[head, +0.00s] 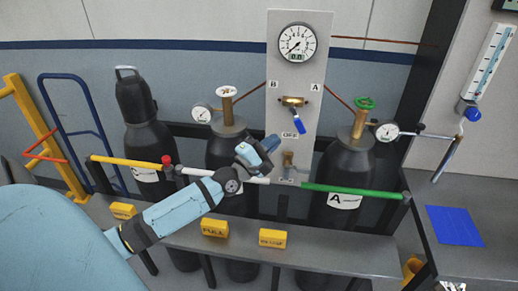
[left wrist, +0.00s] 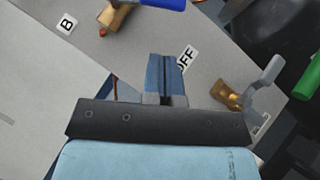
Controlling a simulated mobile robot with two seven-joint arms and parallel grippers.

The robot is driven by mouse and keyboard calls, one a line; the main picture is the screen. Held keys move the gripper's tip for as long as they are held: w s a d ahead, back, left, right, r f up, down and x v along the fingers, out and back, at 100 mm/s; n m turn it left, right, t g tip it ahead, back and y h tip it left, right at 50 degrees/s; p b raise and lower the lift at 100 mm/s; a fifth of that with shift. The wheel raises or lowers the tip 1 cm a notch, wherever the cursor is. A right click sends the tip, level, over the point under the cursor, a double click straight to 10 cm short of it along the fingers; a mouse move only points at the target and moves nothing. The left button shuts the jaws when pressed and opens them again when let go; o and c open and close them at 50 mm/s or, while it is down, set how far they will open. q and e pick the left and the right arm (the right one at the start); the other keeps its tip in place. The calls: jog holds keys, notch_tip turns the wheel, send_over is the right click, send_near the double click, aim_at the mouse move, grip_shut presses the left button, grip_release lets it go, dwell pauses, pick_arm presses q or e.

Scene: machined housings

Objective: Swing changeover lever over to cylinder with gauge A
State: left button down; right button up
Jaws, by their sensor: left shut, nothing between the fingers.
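The changeover lever (head: 299,122) has a blue handle and hangs from a brass valve (head: 291,101) on the grey panel (head: 292,73). It points down and slightly right, near the OFF label (head: 290,135). Letter B is left of the valve, letter A right. The blue handle (left wrist: 163,3) also shows at the top edge of the left wrist view. My left gripper (head: 270,143) is shut and empty, below and left of the handle, apart from it; its fingers (left wrist: 165,72) show in the wrist view. Cylinder A (head: 343,175), with gauge (head: 386,131), stands right of the panel. My right gripper is not in view.
A second brass valve with a grey lever (head: 288,160) sits low on the panel. A green bar (head: 355,192) crosses cylinder A; white and yellow bars continue left. The middle cylinder (head: 220,150) stands left of the panel. Yellow blocks (head: 215,228) sit on the front ledge.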

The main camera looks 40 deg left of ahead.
aim_at(297, 120)
pick_arm(q)
jog(key=w+d+r+p, duration=0.1)
jog(key=w+d+r, duration=0.1)
jog(key=d, duration=0.1)
jog(key=shift+w+r+p, duration=0.1)
jog(key=shift+w+p, duration=0.25)
jog(key=shift+w, duration=0.05)
